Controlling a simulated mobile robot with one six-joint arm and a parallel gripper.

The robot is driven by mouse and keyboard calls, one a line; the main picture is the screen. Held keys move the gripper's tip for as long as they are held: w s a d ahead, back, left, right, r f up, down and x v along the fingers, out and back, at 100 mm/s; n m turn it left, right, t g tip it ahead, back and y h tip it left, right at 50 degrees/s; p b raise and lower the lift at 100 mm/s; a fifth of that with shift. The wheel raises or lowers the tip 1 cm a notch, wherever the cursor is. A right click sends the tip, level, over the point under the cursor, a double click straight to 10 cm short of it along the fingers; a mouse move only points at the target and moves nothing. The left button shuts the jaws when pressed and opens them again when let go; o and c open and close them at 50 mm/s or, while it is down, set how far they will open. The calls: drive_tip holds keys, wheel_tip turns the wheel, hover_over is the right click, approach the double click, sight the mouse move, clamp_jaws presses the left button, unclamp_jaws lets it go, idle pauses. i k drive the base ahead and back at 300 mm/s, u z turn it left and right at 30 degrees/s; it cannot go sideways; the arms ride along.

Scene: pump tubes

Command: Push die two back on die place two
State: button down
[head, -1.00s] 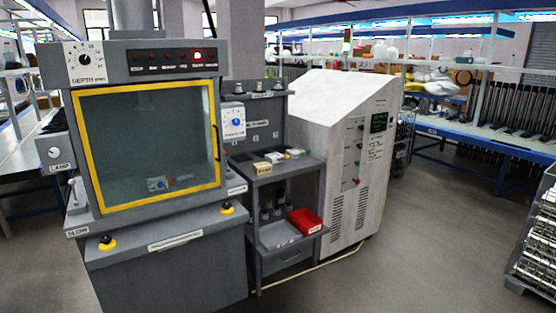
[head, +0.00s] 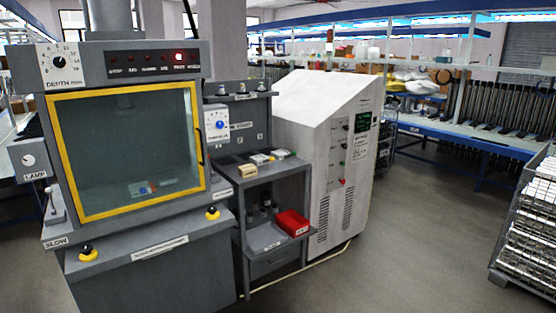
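My gripper is not in view. A grey side stand (head: 285,178) stands right of the press. Small dark pieces stand in a row on its upper ledge (head: 250,96), and several small dark cylinders (head: 265,208) stand on its lower shelf. Any of these may be dies, but they are too small to tell which is die two. Die place two cannot be made out, as the small labels are unreadable.
A grey press (head: 200,228) with a yellow-framed window (head: 128,150) stands at left. A red bin (head: 292,223) sits on the stand. A white cabinet (head: 320,120) is behind it. A metal rack (head: 530,225) stands at right. The floor (head: 420,250) between is clear.

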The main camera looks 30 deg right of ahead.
sight(264, 159)
drive_tip(key=i, duration=0.9)
drive_tip(key=u, duration=0.05)
